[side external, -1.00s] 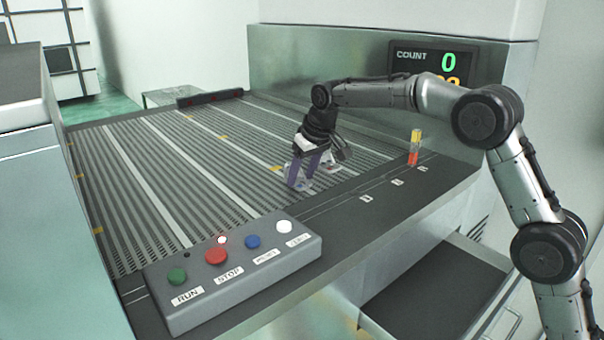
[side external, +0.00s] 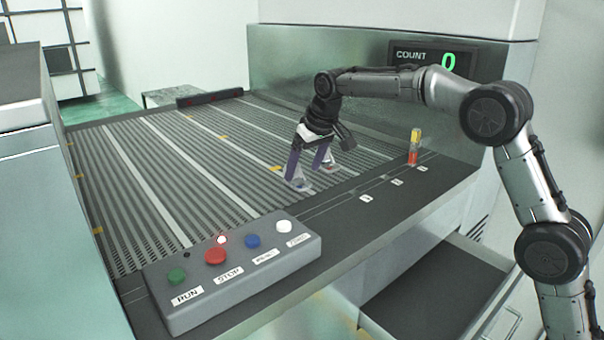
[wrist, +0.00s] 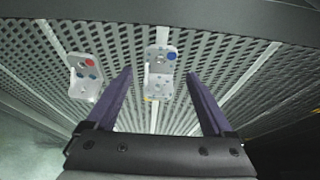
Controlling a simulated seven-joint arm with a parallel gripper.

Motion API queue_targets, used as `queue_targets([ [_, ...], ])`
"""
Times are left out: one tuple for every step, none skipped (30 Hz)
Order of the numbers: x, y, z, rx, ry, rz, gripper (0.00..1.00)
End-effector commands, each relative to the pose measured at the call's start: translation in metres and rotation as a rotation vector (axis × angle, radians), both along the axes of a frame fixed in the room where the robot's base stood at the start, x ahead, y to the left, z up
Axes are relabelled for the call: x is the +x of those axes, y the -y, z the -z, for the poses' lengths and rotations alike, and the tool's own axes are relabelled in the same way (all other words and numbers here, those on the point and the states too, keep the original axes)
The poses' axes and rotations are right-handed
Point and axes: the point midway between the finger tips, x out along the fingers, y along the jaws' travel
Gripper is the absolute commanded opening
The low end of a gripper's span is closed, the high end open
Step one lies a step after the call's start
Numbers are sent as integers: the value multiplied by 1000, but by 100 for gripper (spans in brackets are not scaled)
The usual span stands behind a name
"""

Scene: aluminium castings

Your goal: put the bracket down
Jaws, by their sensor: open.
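Two pale metal brackets lie on the slotted deck near its front edge. The other bracket (wrist: 84,74) lies left of my left finger, tilted in the picture, also with red and blue dots. In the side view, one bracket (side external: 298,184) is by the nearer fingertip and another (side external: 328,163) by the farther one. My gripper (side external: 305,171) is open, its purple fingers apart just above the deck; it also shows in the wrist view (wrist: 158,75). Fingertip contact cannot be told.
The slotted deck (side external: 150,165) is wide and clear to the left. A button box (side external: 235,270) stands at the front. A small red and yellow upright piece (side external: 414,147) stands on the right front edge. A display (side external: 432,60) reads COUNT 0. An open drawer (side external: 435,290) is below.

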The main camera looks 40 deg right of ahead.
Motion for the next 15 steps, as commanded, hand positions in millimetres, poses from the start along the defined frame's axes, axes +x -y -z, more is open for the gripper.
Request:
queue_targets([
  [-3,0,-11,0,6,0,86],
  [-6,0,-17,0,5,0,86],
  [-10,-1,-25,1,5,0,86],
  [-12,-1,-31,0,5,0,86],
  [-14,-1,-37,0,5,-1,86],
  [-18,-1,-44,0,5,-1,86],
  [-20,-1,-50,0,4,-1,86],
  [-22,-1,-55,1,4,0,86],
  [-25,-1,-61,0,4,-1,86],
  [-27,-1,-66,0,4,-1,86],
  [-29,-1,-69,0,4,-1,86],
  [-31,-1,-74,0,2,-1,86],
  [-32,-1,-77,0,2,-1,86],
  [-33,-1,-80,0,2,-1,86],
  [-35,-1,-83,0,1,-1,86],
])
